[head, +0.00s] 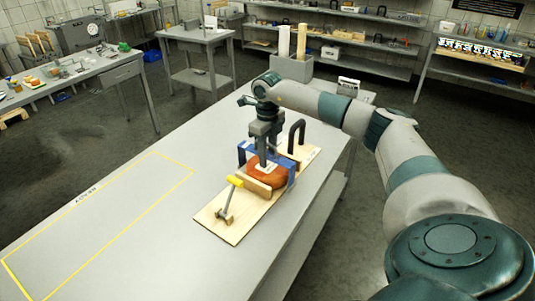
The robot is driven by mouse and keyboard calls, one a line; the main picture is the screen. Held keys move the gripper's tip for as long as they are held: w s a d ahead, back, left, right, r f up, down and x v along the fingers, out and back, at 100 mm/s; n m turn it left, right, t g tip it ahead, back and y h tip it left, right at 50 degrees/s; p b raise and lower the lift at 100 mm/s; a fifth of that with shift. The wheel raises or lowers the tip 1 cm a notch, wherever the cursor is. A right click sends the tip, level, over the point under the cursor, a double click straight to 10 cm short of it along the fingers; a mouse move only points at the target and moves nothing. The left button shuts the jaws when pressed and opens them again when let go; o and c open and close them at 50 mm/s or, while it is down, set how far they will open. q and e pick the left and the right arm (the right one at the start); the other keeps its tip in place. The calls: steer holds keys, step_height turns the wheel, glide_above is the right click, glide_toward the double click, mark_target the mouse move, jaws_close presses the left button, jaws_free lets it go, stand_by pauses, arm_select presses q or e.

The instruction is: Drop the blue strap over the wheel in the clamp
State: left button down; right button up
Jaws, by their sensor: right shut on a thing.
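An orange-brown cheese wheel (268,184) sits in the wooden clamp (243,213) on the table. The clamp has a wooden jaw in front of the wheel, a metal screw and a yellow part (235,181). The blue strap (290,173) is around the wheel's top and sides, with its ends hanging down. My right gripper (264,160) points down over the wheel and is shut on the strap's top. The fingertips are partly hidden against the strap, and whether the strap touches the wheel is unclear. My left gripper is out of view.
A black arched handle (297,136) stands at the clamp board's far end. A yellow-outlined area (130,221) on the table's left is empty. A grey box (292,68) with two rolls stands at the table's far end. Side benches and shelves stand farther off.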

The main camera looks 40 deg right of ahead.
steer(key=shift+f, duration=0.5)
steer(key=shift+f+b, duration=0.4)
steer(key=shift+b, duration=0.05)
stand_by(0.5)
steer(key=o, duration=1.2)
steer(key=shift+c, duration=0.2)
steer(key=shift+r, duration=0.15)
steer(key=shift+r+b, duration=0.35)
steer(key=shift+r, duration=0.2)
step_height(320, 180, up, 15)
steer(key=b, duration=0.3)
steer(key=shift+f, duration=0.1)
steer(key=shift+r, duration=0.6)
steer(key=shift+r, duration=0.1)
